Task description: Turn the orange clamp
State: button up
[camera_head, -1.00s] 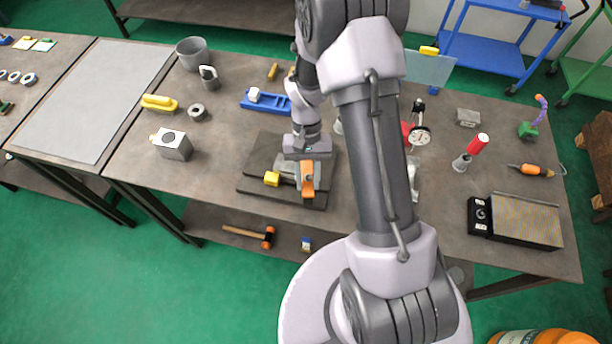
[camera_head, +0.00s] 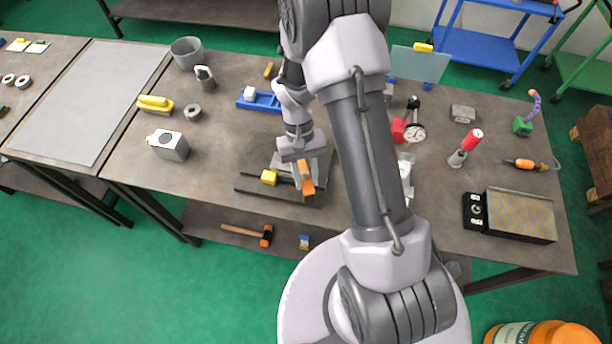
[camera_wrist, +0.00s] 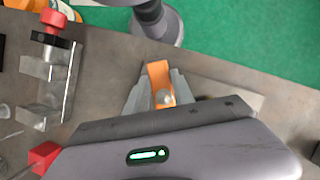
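The orange clamp (camera_head: 307,178) stands on a dark fixture plate (camera_head: 249,187) near the front middle of the bench, slightly slanted. A yellow block (camera_head: 268,177) is just left of it on the fixture. My gripper (camera_head: 303,166) is pointing down over the clamp and hides part of the fixture. In the wrist view the orange clamp (camera_wrist: 157,76) lies between the two grey fingers of my gripper (camera_wrist: 160,95). The fingers are close on both its sides and appear to grip it. A round metal end shows on the clamp between them.
A grey block (camera_head: 170,147) stands to the left and a blue holder (camera_head: 259,102) behind. Right of my arm are a dial gauge (camera_head: 414,131), a red-topped tool (camera_head: 466,146) and a ridged box (camera_head: 519,215). The bench's front edge is close to the fixture.

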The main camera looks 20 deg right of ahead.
jog(key=o, duration=0.4)
jog(key=a+p+v, duration=0.1)
jog(key=p+v, duration=0.2)
jog(key=v, duration=1.4)
jog(key=shift+d+r, duration=0.2)
jog(key=shift+d, duration=0.3)
jog(key=shift+w, duration=0.1)
jog(key=s+a+m+t+b, duration=0.1)
jog(key=s+a+t+b, duration=0.1)
jog(key=s+b, duration=0.4)
jog(key=s+a+m+t+y+b, duration=0.1)
jog(key=s+a+t+b, duration=0.2)
jog(key=s+t+b, duration=0.1)
jog(key=s+a+t+b, duration=0.2)
jog(key=s+t+b, duration=0.2)
jog(key=s+b, duration=0.3)
jog(key=shift+s+a+m+b, duration=0.3)
jog(key=shift+a+m+b, duration=0.1)
jog(key=shift+b, duration=0.15)
